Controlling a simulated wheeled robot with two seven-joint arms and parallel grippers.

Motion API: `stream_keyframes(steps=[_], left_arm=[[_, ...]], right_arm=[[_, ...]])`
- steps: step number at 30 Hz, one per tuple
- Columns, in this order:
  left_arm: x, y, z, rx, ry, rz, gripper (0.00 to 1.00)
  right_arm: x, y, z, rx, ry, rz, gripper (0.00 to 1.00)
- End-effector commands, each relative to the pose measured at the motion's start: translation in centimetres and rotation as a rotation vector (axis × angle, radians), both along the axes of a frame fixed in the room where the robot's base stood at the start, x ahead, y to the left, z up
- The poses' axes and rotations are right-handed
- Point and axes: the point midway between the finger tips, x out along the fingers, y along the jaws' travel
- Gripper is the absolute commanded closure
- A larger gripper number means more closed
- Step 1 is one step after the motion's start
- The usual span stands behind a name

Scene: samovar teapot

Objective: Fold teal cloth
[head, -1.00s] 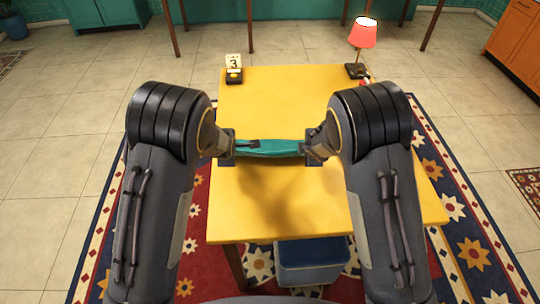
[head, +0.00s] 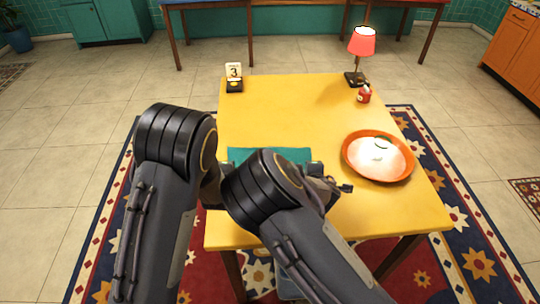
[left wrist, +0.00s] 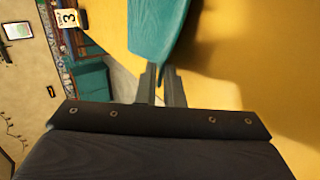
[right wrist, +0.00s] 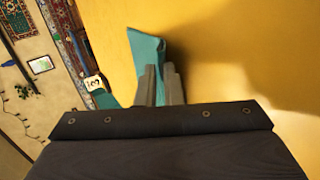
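The teal cloth (head: 272,155) shows in the head view as a strip on or just above the table, between and behind my arms. Its nearer part is hidden by my right arm. In the left wrist view, a broad end of the cloth (left wrist: 155,25) tapers into my left gripper (left wrist: 160,75), whose fingers are close together on it. In the right wrist view, a narrow folded-looking part of the cloth (right wrist: 146,50) runs between the close fingers of my right gripper (right wrist: 160,78).
The yellow table (head: 290,105) is clear behind the cloth. An orange-rimmed plate (head: 408,172) with white contents stands at the right. A red lamp (head: 362,42) and a small red item (head: 364,95) stand at the back right, a calendar block (head: 234,72) at the back left.

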Motion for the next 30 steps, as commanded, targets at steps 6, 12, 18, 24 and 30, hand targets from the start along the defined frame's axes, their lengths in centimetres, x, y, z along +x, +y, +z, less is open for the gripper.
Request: stream_keyframes(steps=[6,12,18,24,30], left_arm=[[0.0,0.0,0.0,0.0,0.0,0.0,0.64],[0.0,0.0,0.0,0.0,0.0,0.0,0.6],[-0.5,0.0,1.6,-0.004,-0.002,0.002,0.6],[-2.1,-0.1,4.4,-0.004,-0.002,0.0,0.6],[-4.2,-0.1,6.9,-0.004,-0.002,0.0,0.6]], right_arm=[[0.0,0.0,0.0,0.0,0.001,0.0,0.64],[0.0,0.0,0.0,0.0,0.001,0.0,0.6],[-0.5,0.0,1.6,0.004,-0.001,-0.001,0.6],[-2.1,0.1,4.3,0.003,-0.001,0.001,0.6],[-4.2,0.1,6.8,0.004,-0.001,0.001,0.6]])
